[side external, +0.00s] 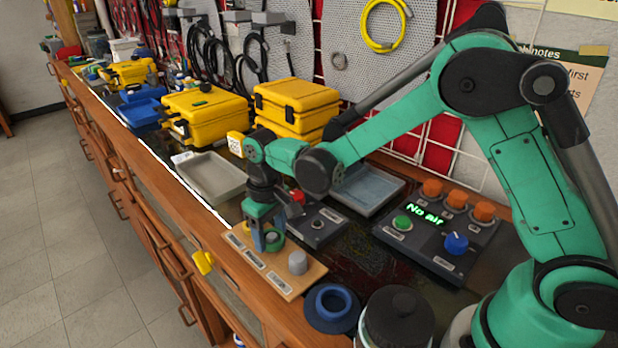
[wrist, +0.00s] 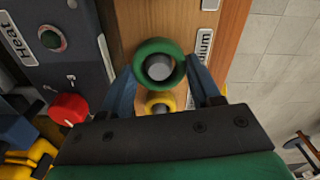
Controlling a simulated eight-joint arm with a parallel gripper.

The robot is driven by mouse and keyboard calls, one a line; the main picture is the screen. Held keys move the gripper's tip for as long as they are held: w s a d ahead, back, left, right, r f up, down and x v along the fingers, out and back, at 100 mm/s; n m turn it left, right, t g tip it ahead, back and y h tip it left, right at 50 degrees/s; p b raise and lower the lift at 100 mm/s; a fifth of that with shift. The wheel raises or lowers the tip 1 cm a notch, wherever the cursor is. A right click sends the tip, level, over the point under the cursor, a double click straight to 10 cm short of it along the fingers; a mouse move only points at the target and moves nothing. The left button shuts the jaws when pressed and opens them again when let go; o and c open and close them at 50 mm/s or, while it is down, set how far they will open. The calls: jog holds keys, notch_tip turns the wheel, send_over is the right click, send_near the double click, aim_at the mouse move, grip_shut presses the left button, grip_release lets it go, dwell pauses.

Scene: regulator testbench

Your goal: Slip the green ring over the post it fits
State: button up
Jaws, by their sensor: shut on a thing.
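The green ring (wrist: 177,82) is held between the two blue fingertips of my gripper (wrist: 160,68) in the wrist view. A grey post top (wrist: 158,67) shows through the ring's hole, a little off its centre. I cannot tell whether the ring is around the post or just above it. In the side view my gripper (side external: 264,238) points down over the wooden board (side external: 283,285), with the green ring (side external: 275,237) low between its fingers. A bare grey post (side external: 298,262) stands at the board's near end. A yellow ring (wrist: 172,102) shows partly behind the gripper body.
A blue ring-shaped piece (side external: 333,303) and a dark round container (side external: 398,318) stand near the board. A switch box (side external: 317,224) with a red knob (wrist: 68,109) lies close beside it. A grey tray (side external: 213,178) is farther left. The bench edge is close to the board.

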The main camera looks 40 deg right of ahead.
jog(key=shift+f, duration=0.45)
jog(key=o, duration=1.4)
jog(key=shift+r, duration=0.1)
jog(key=shift+r, duration=3.95)
jog(key=shift+s+d+r, duration=0.1)
jog(key=shift+d+r, duration=0.05)
jog(key=shift+r, duration=0.1)
jog(key=s+d+r+m+t, duration=0.1)
jog(key=s+d+r+t, duration=0.1)
jog(key=s, duration=0.3)
jog(key=s+d+r+m+t, duration=0.1)
jog(key=s+d+r+t, duration=0.1)
jog(key=s+d+t, duration=0.2)
jog(key=shift+s+d+t, duration=0.3)
jog(key=shift+s+t, duration=0.3)
jog(key=shift+s, duration=0.5)
